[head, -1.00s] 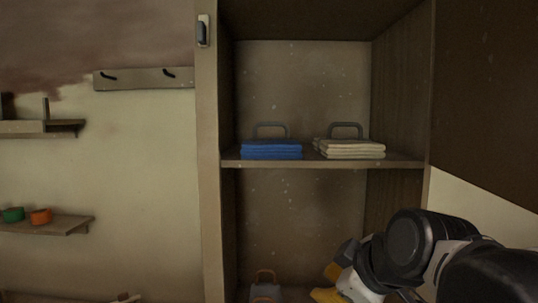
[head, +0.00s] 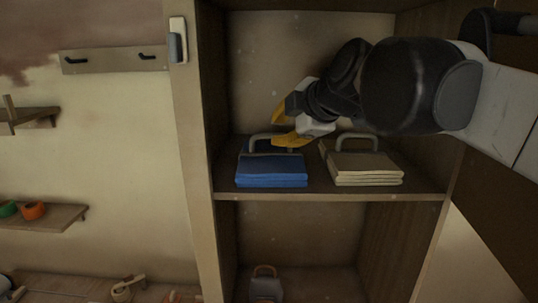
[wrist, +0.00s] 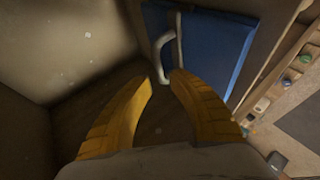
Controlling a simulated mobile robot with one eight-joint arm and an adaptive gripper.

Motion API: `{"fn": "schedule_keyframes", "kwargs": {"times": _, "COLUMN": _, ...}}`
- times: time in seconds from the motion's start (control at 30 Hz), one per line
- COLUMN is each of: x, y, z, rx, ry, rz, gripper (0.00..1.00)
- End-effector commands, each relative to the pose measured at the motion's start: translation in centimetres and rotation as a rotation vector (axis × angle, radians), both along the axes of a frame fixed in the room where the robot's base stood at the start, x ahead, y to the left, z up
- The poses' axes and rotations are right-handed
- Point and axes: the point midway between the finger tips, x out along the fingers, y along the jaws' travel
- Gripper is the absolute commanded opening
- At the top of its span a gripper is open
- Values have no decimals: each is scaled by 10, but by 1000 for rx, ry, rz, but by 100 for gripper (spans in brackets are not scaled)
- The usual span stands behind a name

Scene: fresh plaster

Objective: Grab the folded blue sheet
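The folded blue sheet (head: 271,172) lies on the cupboard shelf, left of a folded beige sheet (head: 364,166). A grey loop handle (head: 257,137) stands up at the back of the blue sheet. In the wrist view the blue sheet (wrist: 208,50) and its pale handle (wrist: 161,45) are just beyond my fingertips. My gripper (head: 278,127) has yellow fingers and is open, above and at the rear right of the blue sheet. In the wrist view the fingers (wrist: 161,80) are apart with the handle's near end at the gap. Whether they touch it I cannot tell.
The beige sheet has its own grey handle (head: 372,139). The cupboard's left side post (head: 190,170) and upper board bound the space. A grey padlock-shaped object (head: 266,287) stands in the lower compartment. Wall shelves with green and orange items are at left.

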Motion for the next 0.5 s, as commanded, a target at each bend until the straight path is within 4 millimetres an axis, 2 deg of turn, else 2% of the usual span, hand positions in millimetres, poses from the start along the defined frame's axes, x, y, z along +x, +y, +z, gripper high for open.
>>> {"fn": "schedule_keyframes", "kwargs": {"times": 0.17, "x": 13, "y": 5, "z": -7, "rx": 1, "ry": 0, "rz": -1, "gripper": 23}}
{"fn": "schedule_keyframes", "kwargs": {"times": 0.4, "x": 41, "y": 18, "z": -26, "rx": 1, "ry": 0, "rz": 0, "gripper": 23}}
{"fn": "schedule_keyframes", "kwargs": {"times": 0.5, "x": 46, "y": 20, "z": -29, "rx": 1, "ry": 0, "rz": -1, "gripper": 23}}
